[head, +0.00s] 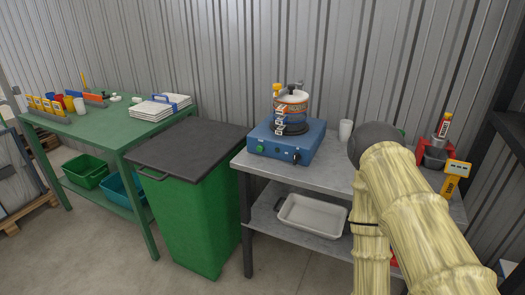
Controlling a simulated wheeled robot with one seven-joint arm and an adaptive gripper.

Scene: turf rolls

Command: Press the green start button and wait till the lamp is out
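A blue machine (312,140) stands on the grey metal table, against the corrugated wall. A small green round spot, which looks like the green button (260,149), shows on the left of its front face. Small dark controls (296,157) sit further right on that face. I cannot tell which part is the lamp or whether it is lit. A labelled can-like vessel (291,104) sits on top of the machine, with an orange part beside it. My straw-coloured arm with its dark rounded joint fills the right foreground and covers part of the table. My gripper is not visible.
A white cup (346,130) stands right of the machine. A red and black device (436,150) and a yellow item (455,178) are at far right. A pale tray (312,216) lies on the lower shelf. A green bin (198,215) and green table (82,127) stand left.

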